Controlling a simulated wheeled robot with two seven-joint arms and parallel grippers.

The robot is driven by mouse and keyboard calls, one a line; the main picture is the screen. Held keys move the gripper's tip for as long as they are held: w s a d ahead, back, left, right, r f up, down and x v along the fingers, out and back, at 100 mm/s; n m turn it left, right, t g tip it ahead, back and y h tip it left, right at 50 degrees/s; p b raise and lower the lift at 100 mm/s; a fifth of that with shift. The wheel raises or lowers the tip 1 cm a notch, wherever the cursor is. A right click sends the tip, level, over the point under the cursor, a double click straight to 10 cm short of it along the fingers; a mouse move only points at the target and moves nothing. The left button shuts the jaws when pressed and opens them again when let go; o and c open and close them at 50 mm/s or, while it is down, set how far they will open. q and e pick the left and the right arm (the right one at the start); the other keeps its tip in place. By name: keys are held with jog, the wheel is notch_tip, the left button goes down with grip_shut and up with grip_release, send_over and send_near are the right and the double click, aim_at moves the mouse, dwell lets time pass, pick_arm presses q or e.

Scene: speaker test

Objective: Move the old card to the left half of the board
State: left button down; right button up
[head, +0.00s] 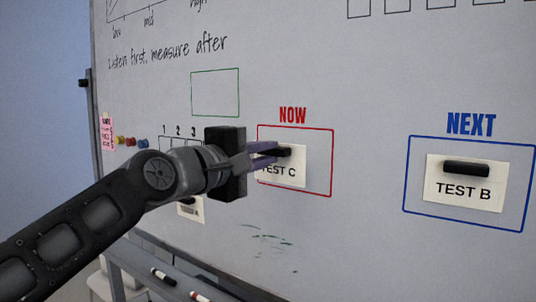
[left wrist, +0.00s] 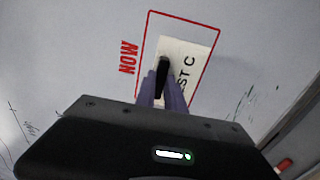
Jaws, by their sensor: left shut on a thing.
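The white TEST C card (head: 288,177) is on the whiteboard (head: 330,80) inside the red NOW frame (head: 332,165). A black magnetic handle (left wrist: 162,70) is on the card. My left gripper (head: 272,152) is shut on this handle, with its purple fingers at the card's upper part; the fingers hide some of the card. The white TEST B card (head: 450,200), with its own black handle (head: 466,168), is inside the blue NEXT frame (head: 408,175) on the right. My right gripper is in neither view.
Another small card (head: 190,212) shows partly below my left forearm, which covers part of the 1-2-3 boxes (head: 180,141). An empty green frame (head: 215,92) is above. Colored magnets (head: 130,141) and a pink note (head: 107,132) are at the left edge. Markers (head: 163,277) lie on the tray below.

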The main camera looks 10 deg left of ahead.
pick_arm(q)
jog(key=shift+b+v, duration=0.3)
jog(key=shift+v, duration=0.75)
